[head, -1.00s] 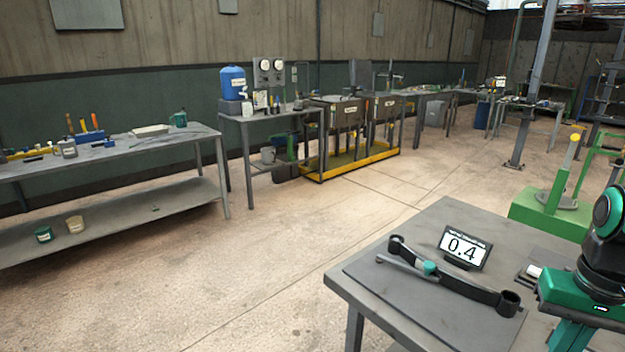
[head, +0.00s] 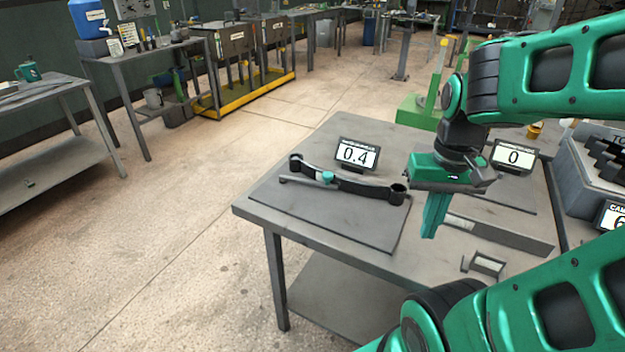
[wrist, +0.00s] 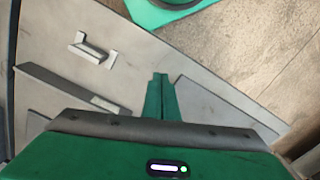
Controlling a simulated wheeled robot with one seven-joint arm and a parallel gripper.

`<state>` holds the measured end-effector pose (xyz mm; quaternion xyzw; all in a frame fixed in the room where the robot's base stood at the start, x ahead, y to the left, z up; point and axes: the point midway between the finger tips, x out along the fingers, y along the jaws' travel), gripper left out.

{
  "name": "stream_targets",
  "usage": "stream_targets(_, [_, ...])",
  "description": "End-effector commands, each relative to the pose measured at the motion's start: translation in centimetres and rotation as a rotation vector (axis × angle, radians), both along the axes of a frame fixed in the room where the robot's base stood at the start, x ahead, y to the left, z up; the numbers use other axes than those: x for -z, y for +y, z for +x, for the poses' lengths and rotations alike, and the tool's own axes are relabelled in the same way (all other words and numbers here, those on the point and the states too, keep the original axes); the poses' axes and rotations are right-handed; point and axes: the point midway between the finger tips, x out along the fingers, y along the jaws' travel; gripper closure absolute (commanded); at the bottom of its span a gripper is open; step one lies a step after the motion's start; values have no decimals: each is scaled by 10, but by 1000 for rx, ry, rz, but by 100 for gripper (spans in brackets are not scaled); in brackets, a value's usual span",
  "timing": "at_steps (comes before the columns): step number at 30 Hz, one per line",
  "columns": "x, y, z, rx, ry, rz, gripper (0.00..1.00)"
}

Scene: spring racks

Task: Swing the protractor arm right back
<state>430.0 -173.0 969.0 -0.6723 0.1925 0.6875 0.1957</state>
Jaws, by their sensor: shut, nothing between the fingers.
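A dark bar with a round cup at each end (head: 365,187) lies on a grey base plate (head: 320,218) on the table. A teal knob (head: 328,177) sits on it, with a thinner grey arm (head: 298,180) reaching left from the knob; I take this as the protractor, though its scale is too small to see. A display (head: 357,154) behind it reads 0.4. My gripper (head: 430,233) is shut and empty, pointing down right of the base plate, apart from the bar. Its closed fingers also show in the wrist view (wrist: 160,77).
A second display (head: 513,157) reads 0 at the table's back right. A long flat strip (head: 500,234) and a small bracket (head: 487,264) lie on the table near my gripper. A grey rack (head: 592,175) stands at the far right. Floor left of the table is clear.

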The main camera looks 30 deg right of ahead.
Motion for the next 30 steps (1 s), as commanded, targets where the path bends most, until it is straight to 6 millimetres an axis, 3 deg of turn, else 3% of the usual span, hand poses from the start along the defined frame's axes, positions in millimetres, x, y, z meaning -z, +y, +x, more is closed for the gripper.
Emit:
stream_targets(1, [0, 0, 0, 0, 0, 0, 93])
stream_targets(4, [-8, -1, -7, 7, -14, -3, 69])
stream_targets(7, [-19, -3, 14, 37, -12, -15, 69])
stream_targets(14, [-53, 2, 115, 166, -9, -47, 69])
stream_targets(21, [-70, 32, 225, 300, -15, -42, 69])
stream_targets(25, [-71, 50, 266, 355, -15, -28, 69])
stream_targets(30, [-71, 63, 292, 393, -16, -15, 69])
